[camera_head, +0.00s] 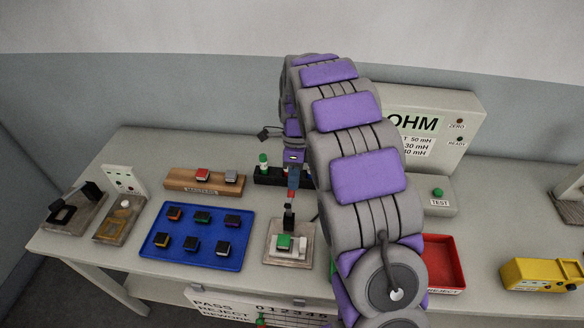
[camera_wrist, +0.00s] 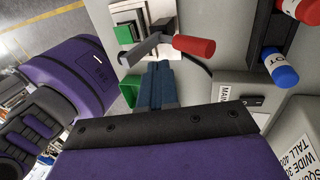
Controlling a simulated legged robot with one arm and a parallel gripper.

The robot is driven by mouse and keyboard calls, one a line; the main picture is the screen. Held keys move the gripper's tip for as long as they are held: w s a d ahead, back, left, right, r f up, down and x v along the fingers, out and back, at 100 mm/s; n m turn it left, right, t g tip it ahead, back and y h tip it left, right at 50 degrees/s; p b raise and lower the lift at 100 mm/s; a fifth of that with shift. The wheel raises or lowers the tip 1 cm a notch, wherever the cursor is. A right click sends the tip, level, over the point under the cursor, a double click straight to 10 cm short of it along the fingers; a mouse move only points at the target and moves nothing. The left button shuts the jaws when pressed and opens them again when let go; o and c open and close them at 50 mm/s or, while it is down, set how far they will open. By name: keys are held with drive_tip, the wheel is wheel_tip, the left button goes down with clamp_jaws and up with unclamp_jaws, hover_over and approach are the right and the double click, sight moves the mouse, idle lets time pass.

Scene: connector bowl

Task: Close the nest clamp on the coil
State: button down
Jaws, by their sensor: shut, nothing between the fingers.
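The coil with a green top (camera_head: 284,241) sits in the nest (camera_head: 272,256), a pale fixture plate near the front middle of the bench. The coil also shows at the top of the wrist view (camera_wrist: 123,33). The clamp has a dark upright (camera_head: 289,219) behind the coil and a red-tipped handle (camera_wrist: 193,46) on a grey lever (camera_wrist: 146,47). The handle appears raised in the head view. My gripper (camera_head: 294,180) is shut and empty, just above the handle. In the wrist view its blue-grey fingers (camera_wrist: 158,68) point towards the lever; contact cannot be told.
A blue tray (camera_head: 154,258) with several coils lies left of the nest. A wooden block (camera_head: 180,182) and a black rack (camera_head: 262,181) stand behind. The OHM meter (camera_head: 470,105), TEST box (camera_head: 440,207) and red reject bin (camera_head: 459,262) are to the right. My arm hides the middle.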

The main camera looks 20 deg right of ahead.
drive_tip(key=shift+s+a+f+b, duration=0.15)
drive_tip(key=shift+s+a+b, duration=0.15)
drive_tip(key=shift+s+a, duration=0.7)
drive_tip(key=shift+d, duration=0.4)
drive_tip(key=shift+s+d, duration=0.1)
drive_tip(key=shift+s, duration=0.1)
